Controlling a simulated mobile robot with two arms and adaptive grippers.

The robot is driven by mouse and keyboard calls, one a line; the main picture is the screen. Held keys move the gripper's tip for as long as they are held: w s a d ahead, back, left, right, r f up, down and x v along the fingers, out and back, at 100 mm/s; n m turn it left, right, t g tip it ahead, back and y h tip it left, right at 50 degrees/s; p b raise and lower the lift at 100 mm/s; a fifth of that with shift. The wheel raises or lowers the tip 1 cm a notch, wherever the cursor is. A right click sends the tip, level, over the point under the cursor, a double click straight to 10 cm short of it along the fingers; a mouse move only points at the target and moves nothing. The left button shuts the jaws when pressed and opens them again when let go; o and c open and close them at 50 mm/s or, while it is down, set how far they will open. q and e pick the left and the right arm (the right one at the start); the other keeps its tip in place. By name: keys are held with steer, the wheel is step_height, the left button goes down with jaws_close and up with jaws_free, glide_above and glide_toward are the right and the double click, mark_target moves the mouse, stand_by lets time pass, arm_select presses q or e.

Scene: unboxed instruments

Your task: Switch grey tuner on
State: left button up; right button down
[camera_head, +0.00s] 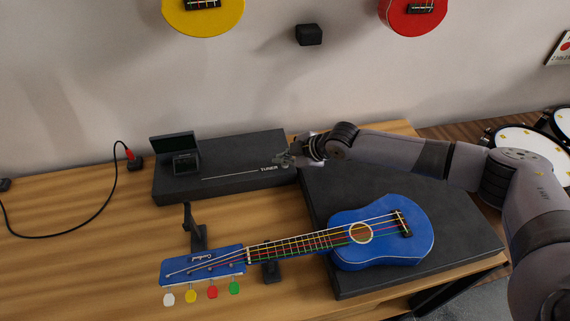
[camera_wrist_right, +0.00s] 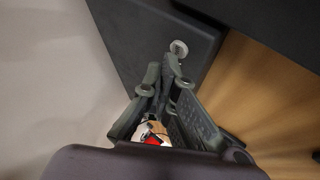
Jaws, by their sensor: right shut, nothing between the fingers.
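The dark grey tuner base (camera_head: 225,180), a long flat box marked "TUNER", lies at the back of the wooden table. A small dark device (camera_head: 185,163) with a raised screen stands on its left part. My right gripper (camera_head: 286,159) is over the right end of the base, fingers shut and empty, pointing left. In the right wrist view the shut fingers (camera_wrist_right: 170,72) point at a dark flat surface. A small round pale grey knob-like part (camera_wrist_right: 179,47) shows just beyond their tips; I cannot tell if they touch it. My left gripper is out of view.
A blue ukulele (camera_head: 380,235) lies in front, partly over a dark mat-like platform (camera_head: 450,220), its neck on a dark support (camera_head: 197,232). A black cable with a red plug (camera_head: 132,155) runs at the left. Bare wood (camera_head: 80,270) is free at front left.

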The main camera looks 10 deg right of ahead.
mark_target(284, 167)
steer(key=shift+f, duration=0.35)
stand_by(0.4)
steer(key=shift+r, duration=0.1)
steer(key=shift+r+p, duration=0.55)
steer(key=shift+p, duration=0.05)
step_height(284, 167, up, 6)
steer(key=p, duration=0.5)
steer(key=shift+p, duration=0.35)
